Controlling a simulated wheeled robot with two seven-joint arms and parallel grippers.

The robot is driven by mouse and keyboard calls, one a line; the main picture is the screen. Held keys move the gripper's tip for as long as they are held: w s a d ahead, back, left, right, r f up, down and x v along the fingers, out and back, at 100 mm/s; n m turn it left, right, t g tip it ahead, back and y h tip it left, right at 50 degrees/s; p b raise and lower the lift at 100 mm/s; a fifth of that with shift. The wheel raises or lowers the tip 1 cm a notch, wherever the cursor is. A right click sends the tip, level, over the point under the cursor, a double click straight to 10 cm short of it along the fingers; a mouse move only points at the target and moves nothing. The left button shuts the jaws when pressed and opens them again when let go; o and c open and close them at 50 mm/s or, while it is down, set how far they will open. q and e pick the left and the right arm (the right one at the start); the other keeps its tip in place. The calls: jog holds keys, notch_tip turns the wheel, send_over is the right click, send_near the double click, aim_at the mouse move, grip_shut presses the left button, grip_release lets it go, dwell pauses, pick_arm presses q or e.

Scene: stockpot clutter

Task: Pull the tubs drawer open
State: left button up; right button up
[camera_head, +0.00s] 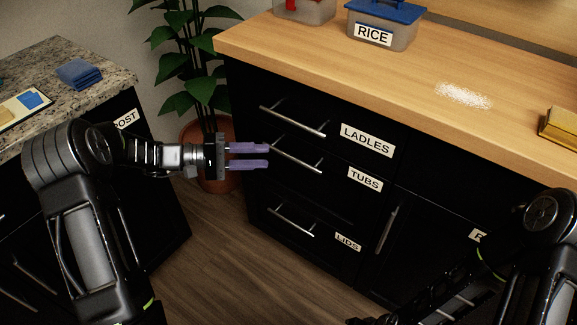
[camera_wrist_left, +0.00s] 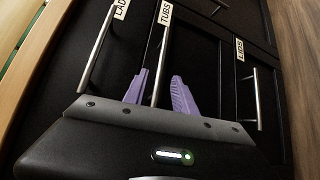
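The black tubs drawer (camera_head: 340,190), labelled TUBS, is the middle of three stacked drawers and looks shut. Its silver bar handle (camera_head: 298,160) slants across its front. My left gripper (camera_head: 268,156) is open, its two purple fingers pointing at the left part of this handle. In the left wrist view the tubs handle (camera_wrist_left: 160,70) runs between the spread fingers (camera_wrist_left: 160,88); I cannot tell whether they touch it. The right arm shows at the lower right of the head view, but its gripper fingers are not visible.
The ladles drawer handle (camera_head: 292,121) is just above, and the lids drawer handle (camera_head: 293,224) is below. The wooden counter (camera_head: 400,75) overhangs the drawers and holds a rice tub (camera_head: 383,28). A potted plant (camera_head: 212,170) stands behind my left gripper. The floor (camera_head: 225,265) in front is clear.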

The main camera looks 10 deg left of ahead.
aim_at(286, 156)
pick_arm(q)
jog(key=shift+d, duration=0.1)
jog(key=shift+x, duration=3.85)
jog(key=shift+c, duration=0.2)
grip_shut()
